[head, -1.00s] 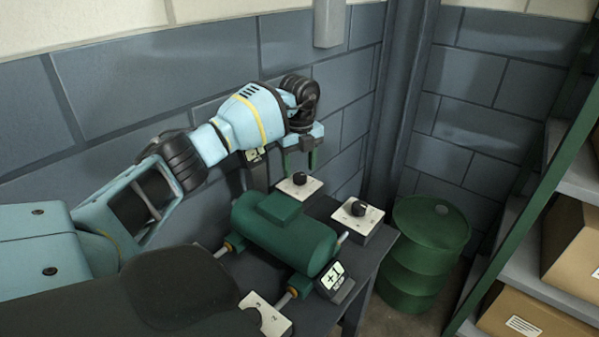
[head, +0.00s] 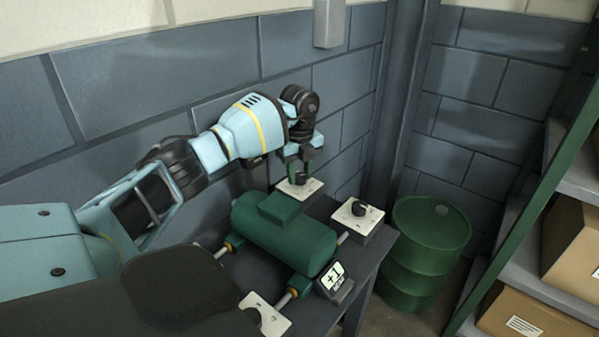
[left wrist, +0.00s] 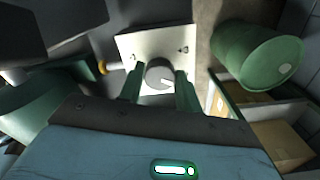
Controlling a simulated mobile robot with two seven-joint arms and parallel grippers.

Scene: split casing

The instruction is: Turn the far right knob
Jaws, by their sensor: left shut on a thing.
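My left gripper (head: 301,172) points down at the back white plate (head: 312,188) behind the green casing (head: 285,235). Its green fingers are shut on the dark round knob (head: 301,178) of that plate. In the left wrist view the knob (left wrist: 159,74) sits between both fingers, with a white pointer mark toward the right, on the white plate (left wrist: 128,48) with small printed marks. A second black knob (head: 358,209) stands on the right plate (head: 347,220), untouched. A front plate (head: 272,318) has a partly hidden dark knob. My right gripper is not in view.
A small display unit (head: 334,282) stands at the casing's front right. A green barrel (head: 430,245) is right of the table (head: 375,252). A shelf with cardboard boxes (head: 572,245) is farther right. A block wall (head: 345,85) rises close behind the gripper.

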